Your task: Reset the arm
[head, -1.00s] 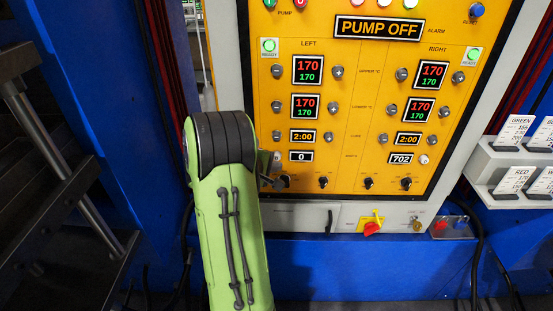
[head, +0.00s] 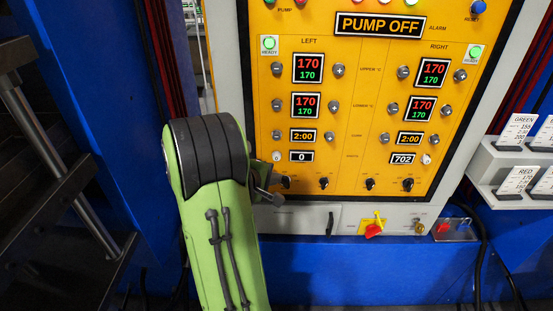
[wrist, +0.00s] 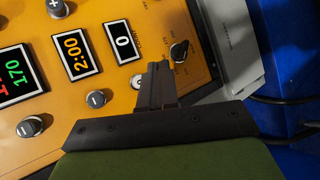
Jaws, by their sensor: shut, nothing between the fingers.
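My green arm with its black ribbed joint rises at the lower left of the head view. My gripper (head: 266,189) shows partly from behind the arm, in front of the lower left corner of the yellow control panel (head: 360,120). In the wrist view, my gripper (wrist: 160,72) has its dark fingers together with nothing between them. They point toward the panel (wrist: 120,130) near the counter display reading 0 (wrist: 123,42) and a black knob (wrist: 179,50). I cannot tell the exact gap to the panel.
A red rotary switch (head: 373,230) sits below the panel. A rack of cards (head: 512,165) stands at the right. A dark frame with a metal rail (head: 60,160) is at the left. The blue front below the panel (head: 330,270) is clear right of my arm.

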